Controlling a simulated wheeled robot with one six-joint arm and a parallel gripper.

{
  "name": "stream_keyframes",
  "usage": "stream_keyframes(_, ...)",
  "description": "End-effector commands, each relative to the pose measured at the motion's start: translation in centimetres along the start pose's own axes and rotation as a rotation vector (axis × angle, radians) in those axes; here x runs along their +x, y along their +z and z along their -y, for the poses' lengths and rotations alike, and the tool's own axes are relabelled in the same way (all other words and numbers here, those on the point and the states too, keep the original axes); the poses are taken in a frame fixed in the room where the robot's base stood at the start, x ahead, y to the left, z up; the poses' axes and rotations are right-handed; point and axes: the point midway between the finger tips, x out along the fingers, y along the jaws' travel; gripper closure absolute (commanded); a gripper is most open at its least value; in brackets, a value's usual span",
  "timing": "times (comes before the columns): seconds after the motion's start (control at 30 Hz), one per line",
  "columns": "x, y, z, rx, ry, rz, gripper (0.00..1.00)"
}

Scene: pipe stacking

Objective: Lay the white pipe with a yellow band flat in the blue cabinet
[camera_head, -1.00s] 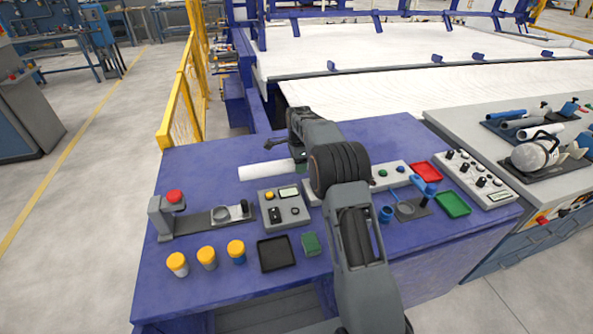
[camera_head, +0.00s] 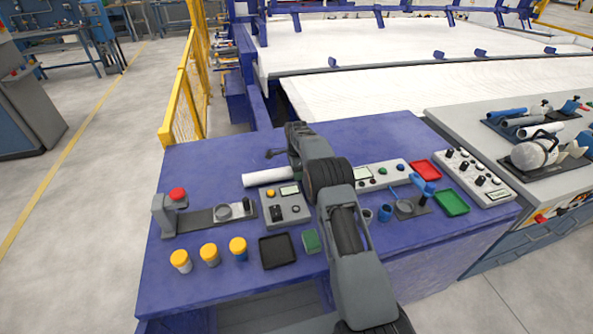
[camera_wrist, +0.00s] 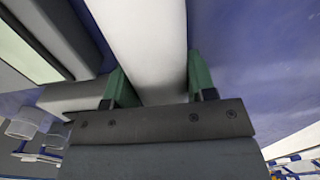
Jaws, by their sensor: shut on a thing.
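The white pipe (camera_head: 268,177) shows in the head view at the back left of the blue table, its right part hidden behind my arm. In the wrist view the white pipe (camera_wrist: 150,45) runs between the two green fingers of my gripper (camera_wrist: 160,85), which is shut on it. No yellow band shows on the visible part. In the head view my gripper's fingers are hidden behind the arm. I cannot pick out the blue cabinet with certainty.
A grey control box (camera_head: 285,206) stands close in front of the pipe. A stand with a red button (camera_head: 177,194), several yellow-capped jars (camera_head: 209,254) and a black tray (camera_head: 277,251) are further left and front. A red tray (camera_head: 425,170) and green tray (camera_head: 451,202) lie right.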

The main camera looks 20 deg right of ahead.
Motion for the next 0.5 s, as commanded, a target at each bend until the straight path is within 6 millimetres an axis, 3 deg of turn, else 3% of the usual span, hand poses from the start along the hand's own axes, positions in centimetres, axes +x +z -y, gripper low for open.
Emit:
stream_keyframes(0.27, 0.37, 0.00, 0.02, 0.000, -0.001, 0.000, 0.84)
stream_keyframes(0.3, 0.32, -0.01, 0.01, 0.000, 0.000, 0.000, 0.46)
stream_keyframes(0.4, 0.29, -0.01, 0.00, 0.000, 0.000, 0.000, 0.38)
stream_keyframes(0.5, 0.29, -0.01, 0.00, 0.000, 0.000, 0.000, 0.38)
